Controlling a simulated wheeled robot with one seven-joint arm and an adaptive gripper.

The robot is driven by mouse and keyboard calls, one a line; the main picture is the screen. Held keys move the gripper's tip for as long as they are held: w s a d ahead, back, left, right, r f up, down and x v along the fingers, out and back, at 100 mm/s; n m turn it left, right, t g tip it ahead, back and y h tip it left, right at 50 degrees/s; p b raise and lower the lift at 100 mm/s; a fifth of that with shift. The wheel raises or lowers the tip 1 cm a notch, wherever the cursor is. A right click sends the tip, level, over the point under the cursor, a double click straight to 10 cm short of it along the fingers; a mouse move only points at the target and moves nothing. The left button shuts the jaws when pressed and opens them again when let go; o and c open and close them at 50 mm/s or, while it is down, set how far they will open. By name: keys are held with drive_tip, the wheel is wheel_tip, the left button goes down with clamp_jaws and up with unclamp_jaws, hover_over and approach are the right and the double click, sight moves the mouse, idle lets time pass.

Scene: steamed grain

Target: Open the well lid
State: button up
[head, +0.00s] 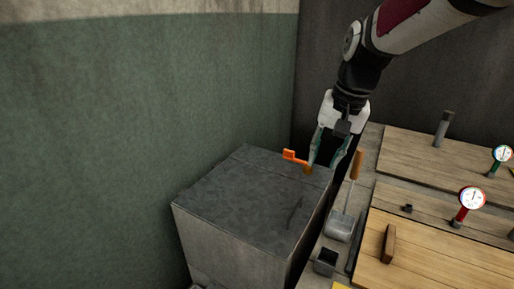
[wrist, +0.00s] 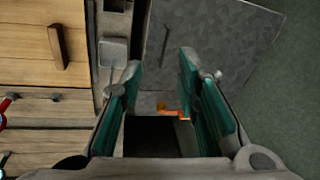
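A grey box (head: 195,230) with a dark slab top stands against the green wall in the head view. Its top, which looks like the well lid (head: 240,205), lies flat and closed, with a thin dark bar handle (head: 296,213) near the right edge. The lid (wrist: 215,50) and bar (wrist: 165,42) also show in the wrist view. An orange lever (head: 294,156) stands at the box's back right corner; part of it shows low in the wrist view (wrist: 170,111). My gripper (head: 322,168) is open and empty, pointing down by the lever. Contact with it cannot be told.
Wooden covers (head: 440,250) with a wooden handle (head: 388,243) lie to the right. A red gauge (head: 470,202) and a green gauge (head: 501,156) stand there. A scoop (head: 340,224) lies beside the box. The green wall (head: 130,120) bounds the left.

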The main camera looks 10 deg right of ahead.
drive_tip(key=m+b, duration=0.2)
drive_tip(key=b, duration=0.2)
hover_over(296, 206)
drive_tip(key=s+d, duration=0.2)
drive_tip(key=d, duration=0.1)
drive_tip(key=s+d+f+x, duration=0.1)
drive_tip(key=s+x, duration=0.1)
drive_tip(key=x, duration=0.9)
drive_tip(key=g, duration=0.1)
drive_tip(key=shift+y, duration=0.3)
drive_tip(key=f+b, duration=0.1)
drive_tip(key=f, duration=0.3)
drive_tip(key=w+a+f+b, duration=0.1)
drive_tip(key=f, duration=0.4)
drive_tip(key=a+f+b, duration=0.1)
drive_tip(key=f, duration=0.3)
drive_tip(key=shift+w+a+f, duration=0.25)
drive_tip(key=shift+w, duration=0.1)
drive_tip(key=shift+c, duration=0.4)
clamp_jaws()
